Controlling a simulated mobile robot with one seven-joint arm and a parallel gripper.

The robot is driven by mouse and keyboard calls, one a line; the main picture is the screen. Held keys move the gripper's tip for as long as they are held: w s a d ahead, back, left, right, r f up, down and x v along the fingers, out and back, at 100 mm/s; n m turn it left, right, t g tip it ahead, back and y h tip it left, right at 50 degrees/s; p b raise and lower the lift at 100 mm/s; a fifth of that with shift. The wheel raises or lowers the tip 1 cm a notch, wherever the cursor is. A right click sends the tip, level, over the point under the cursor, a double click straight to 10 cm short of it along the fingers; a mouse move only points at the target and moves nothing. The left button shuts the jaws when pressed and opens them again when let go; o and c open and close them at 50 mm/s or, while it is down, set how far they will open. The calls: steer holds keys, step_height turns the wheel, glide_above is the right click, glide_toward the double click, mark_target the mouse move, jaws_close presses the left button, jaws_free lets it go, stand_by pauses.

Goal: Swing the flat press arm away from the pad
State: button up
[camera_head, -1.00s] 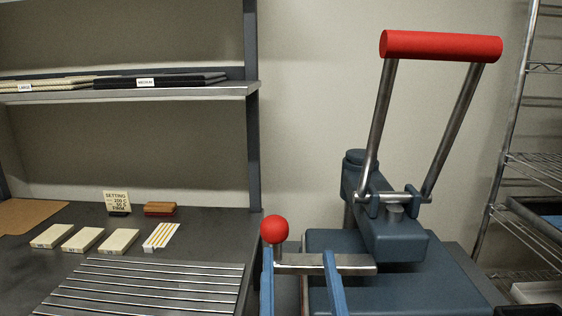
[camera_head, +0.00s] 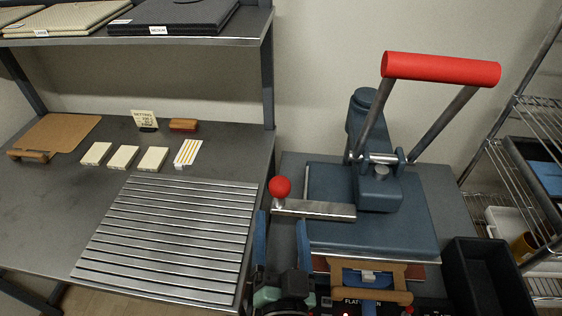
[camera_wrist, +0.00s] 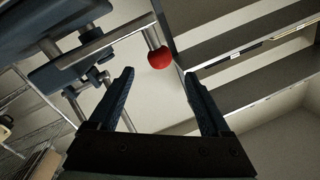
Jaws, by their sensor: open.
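The flat press arm is a blue plate (camera_head: 415,228) with a blue upper block (camera_head: 376,195) and a red-topped lift handle (camera_head: 440,69) above it. A steel side bar (camera_head: 318,209) sticks out to the left and ends in a red ball knob (camera_head: 280,187). The pad is mostly hidden under the plate. My gripper (camera_head: 281,226) is open and empty, its two blue fingers just below the bar and knob in the head view. In the wrist view the knob (camera_wrist: 159,57) shows beyond and between the fingertips (camera_wrist: 158,72), apart from them.
A slatted metal rack (camera_head: 170,235) lies on the table left of the press. Pale blocks (camera_head: 124,157) and a small sign (camera_head: 144,119) stand behind it. A black bin (camera_head: 487,275) and a wire shelf (camera_head: 540,190) are on the right.

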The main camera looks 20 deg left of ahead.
steer(key=p+x, duration=0.4)
steer(key=x, duration=0.8)
steer(key=shift+w, duration=0.2)
steer(key=shift+a, duration=0.15)
jaws_close()
